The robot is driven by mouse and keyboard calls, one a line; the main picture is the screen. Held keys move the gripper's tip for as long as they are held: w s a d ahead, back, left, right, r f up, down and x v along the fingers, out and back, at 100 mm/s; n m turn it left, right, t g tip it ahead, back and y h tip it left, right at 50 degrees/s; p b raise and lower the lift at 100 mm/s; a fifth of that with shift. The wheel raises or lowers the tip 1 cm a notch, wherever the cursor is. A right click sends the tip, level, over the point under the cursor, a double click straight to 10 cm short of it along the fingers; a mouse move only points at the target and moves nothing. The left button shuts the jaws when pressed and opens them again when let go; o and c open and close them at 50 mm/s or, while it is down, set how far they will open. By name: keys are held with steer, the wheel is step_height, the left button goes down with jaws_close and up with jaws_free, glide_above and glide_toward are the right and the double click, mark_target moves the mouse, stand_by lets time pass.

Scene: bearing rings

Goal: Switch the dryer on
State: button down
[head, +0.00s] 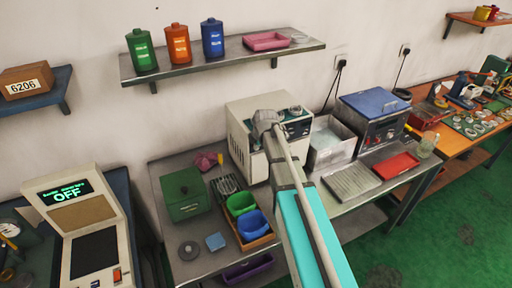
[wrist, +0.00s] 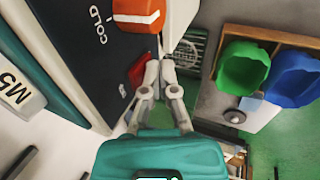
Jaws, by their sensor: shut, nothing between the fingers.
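The white box-shaped machine (head: 241,146) at the back of the grey bench appears to be the dryer; my arm covers much of its front. In the wrist view a dark panel (wrist: 80,45) bears the word COLD. An orange block with a pale stripe (wrist: 138,14) sits at its upper edge, and a red switch-like part (wrist: 138,70) lies just left of my fingers. My gripper (wrist: 160,72) is shut and empty, its tips close beside the red part; contact cannot be told. The arm hides the gripper in the head view.
Green bin (head: 240,204) and blue bin (head: 254,224) stand in a tray in front of the machine. A blue-lidded unit (head: 374,103) and a red tray (head: 396,167) are to the right. The left device's display (head: 67,192) reads OFF. A shelf (head: 222,59) hangs above.

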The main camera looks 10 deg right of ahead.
steer(key=shift+w+a, duration=0.1)
steer(key=shift+a, duration=0.05)
steer(key=shift+r, duration=0.15)
steer(key=shift+r+p, duration=0.7)
steer(key=shift+p, duration=0.15)
steer(key=shift+s, duration=0.2)
steer(key=s+f+p+v, duration=0.1)
steer(key=s+p+v, duration=0.1)
steer(key=p+v, duration=0.8)
steer(key=shift+s+d+r, duration=0.45)
steer(key=shift+s+r, duration=0.1)
steer(key=shift+r, duration=0.25)
